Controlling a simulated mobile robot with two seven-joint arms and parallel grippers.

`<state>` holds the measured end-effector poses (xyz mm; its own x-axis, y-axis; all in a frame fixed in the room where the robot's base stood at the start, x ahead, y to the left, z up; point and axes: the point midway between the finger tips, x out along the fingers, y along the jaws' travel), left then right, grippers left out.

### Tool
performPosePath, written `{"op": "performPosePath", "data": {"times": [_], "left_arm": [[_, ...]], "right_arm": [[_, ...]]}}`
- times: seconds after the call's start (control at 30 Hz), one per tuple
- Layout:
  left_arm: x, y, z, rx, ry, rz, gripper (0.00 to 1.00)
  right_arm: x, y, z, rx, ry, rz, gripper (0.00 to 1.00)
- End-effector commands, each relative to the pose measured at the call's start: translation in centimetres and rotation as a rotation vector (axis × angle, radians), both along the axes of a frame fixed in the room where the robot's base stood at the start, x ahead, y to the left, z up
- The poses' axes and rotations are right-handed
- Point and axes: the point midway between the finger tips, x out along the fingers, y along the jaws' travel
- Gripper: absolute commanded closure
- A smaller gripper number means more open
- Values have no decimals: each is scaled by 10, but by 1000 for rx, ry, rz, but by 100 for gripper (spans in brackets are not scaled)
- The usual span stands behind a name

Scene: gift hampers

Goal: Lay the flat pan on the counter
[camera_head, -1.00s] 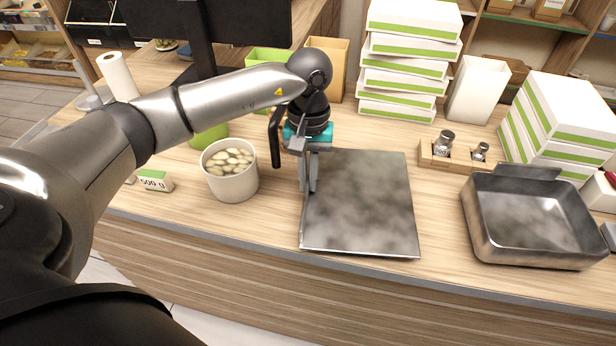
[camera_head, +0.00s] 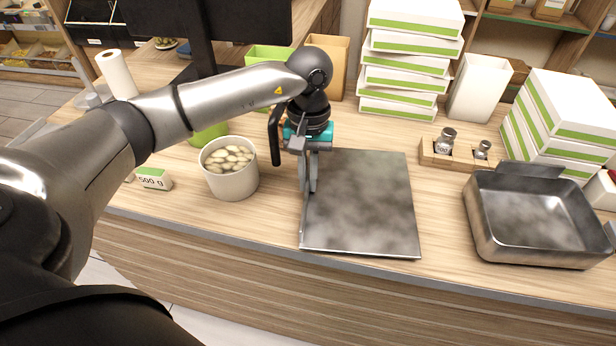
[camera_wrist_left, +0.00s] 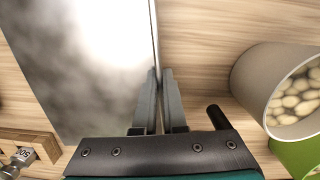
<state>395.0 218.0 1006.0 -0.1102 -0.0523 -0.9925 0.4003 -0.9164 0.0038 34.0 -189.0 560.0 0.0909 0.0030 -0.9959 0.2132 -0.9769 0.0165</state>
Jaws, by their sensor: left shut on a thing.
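The flat pan (camera_head: 362,205) is a square grey metal sheet with cloudy dark patches. In the head view it lies on or just above the wooden counter (camera_head: 270,225), near the front edge; I cannot tell whether all of it touches. My left gripper (camera_head: 307,188) is shut on the pan's left edge. In the left wrist view the fingers (camera_wrist_left: 158,105) pinch the rim of the pan (camera_wrist_left: 90,60) from both sides. My right gripper does not show.
A deep metal pan (camera_head: 535,215) stands to the right. A wooden holder with weights (camera_head: 447,156) and stacked white boxes (camera_head: 410,50) stand behind.

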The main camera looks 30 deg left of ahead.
Motion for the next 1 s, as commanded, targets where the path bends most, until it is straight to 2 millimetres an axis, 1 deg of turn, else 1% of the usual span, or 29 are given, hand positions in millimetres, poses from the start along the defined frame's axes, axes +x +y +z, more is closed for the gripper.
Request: {"op": "performPosePath", "data": {"times": [0.3, 0.33, 0.6, 0.63, 0.8, 1.0], "left_arm": [[1, 0, -2, -1, -3, -1, 100], [1, 0, -2, -1, -3, 0, 89], [0, 0, -2, -1, -1, 0, 59], [0, 0, -2, -1, -1, 0, 57], [0, 0, -2, 0, 0, 0, 57], [0, 0, -3, 1, 2, 0, 34]], "right_arm": [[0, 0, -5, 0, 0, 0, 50], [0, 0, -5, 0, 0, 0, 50], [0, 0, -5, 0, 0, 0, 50], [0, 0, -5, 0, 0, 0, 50], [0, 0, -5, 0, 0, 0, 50], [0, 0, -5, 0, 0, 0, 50]]}}
